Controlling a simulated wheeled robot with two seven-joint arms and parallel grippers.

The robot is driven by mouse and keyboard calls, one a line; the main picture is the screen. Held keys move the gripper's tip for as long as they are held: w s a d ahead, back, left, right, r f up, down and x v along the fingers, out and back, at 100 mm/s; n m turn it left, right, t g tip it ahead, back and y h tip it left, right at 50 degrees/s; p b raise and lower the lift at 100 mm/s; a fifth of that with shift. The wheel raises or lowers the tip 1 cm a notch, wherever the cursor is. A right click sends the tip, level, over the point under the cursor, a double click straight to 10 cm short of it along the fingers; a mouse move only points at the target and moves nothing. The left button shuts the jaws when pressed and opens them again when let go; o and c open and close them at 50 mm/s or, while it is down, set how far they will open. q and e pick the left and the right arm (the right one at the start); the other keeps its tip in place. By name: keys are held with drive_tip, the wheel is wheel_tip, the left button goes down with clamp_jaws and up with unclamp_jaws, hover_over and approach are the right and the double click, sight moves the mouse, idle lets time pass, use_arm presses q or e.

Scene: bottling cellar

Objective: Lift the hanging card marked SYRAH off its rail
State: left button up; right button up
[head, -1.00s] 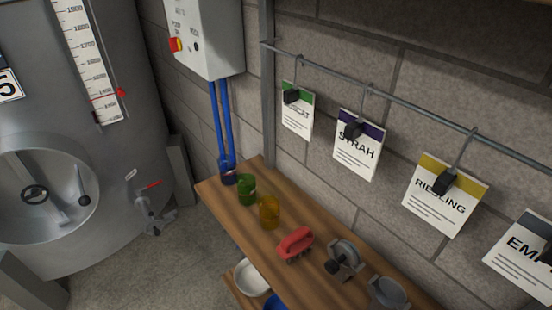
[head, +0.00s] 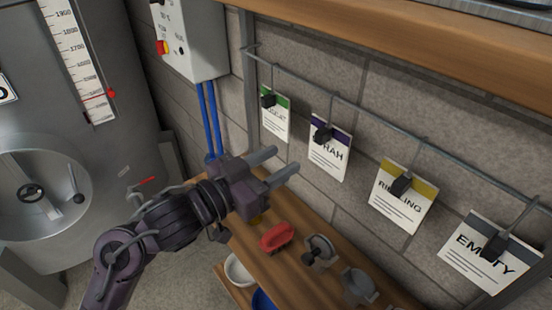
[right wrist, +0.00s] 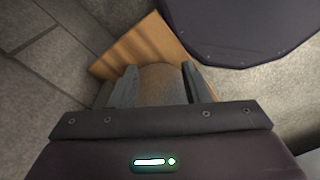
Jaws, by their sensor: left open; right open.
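The SYRAH card (head: 328,160) is white with a purple top band and hangs from the rail (head: 385,123) by a hook with a black clip (head: 322,134). The clip covers the first letters, so only the end of the word shows. My left gripper (head: 286,161) is open and empty, to the left of the card. Its fingers point right toward the card, with a gap between. My right gripper (right wrist: 159,68) is open in the right wrist view, with nothing held between its fingers; it is not in the head view.
A green-banded card (head: 276,122) hangs left of SYRAH; the RIESLING card (head: 402,205) and EMPTY card (head: 488,262) hang right. Below stands a wooden bench (head: 300,275) with a red brush (head: 277,237) and metal fittings (head: 320,248). A wooden shelf (head: 400,35) runs above the rail.

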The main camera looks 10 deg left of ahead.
sight(317, 139)
use_arm(q)
drive_tip(key=shift+r+b+x, duration=0.15)
drive_tip(key=shift+b+x, duration=0.05)
drive_tip(key=shift+x, duration=0.85)
drive_tip(key=shift+r+b+x, duration=0.15)
drive_tip(key=shift+b+x, duration=0.05)
drive_tip(key=shift+x, duration=0.85)
drive_tip(key=shift+w+d, duration=0.5)
drive_tip(key=shift+d, duration=0.4)
drive_tip(key=shift+w+d+r, duration=0.1)
drive_tip(key=shift+w+d, duration=0.15)
drive_tip(key=shift+w, duration=0.05)
drive_tip(key=shift+x, duration=1.25)
drive_tip(key=shift+w+d, duration=0.1)
drive_tip(key=shift+w+d, duration=0.15)
drive_tip(key=shift+w+d, duration=0.25)
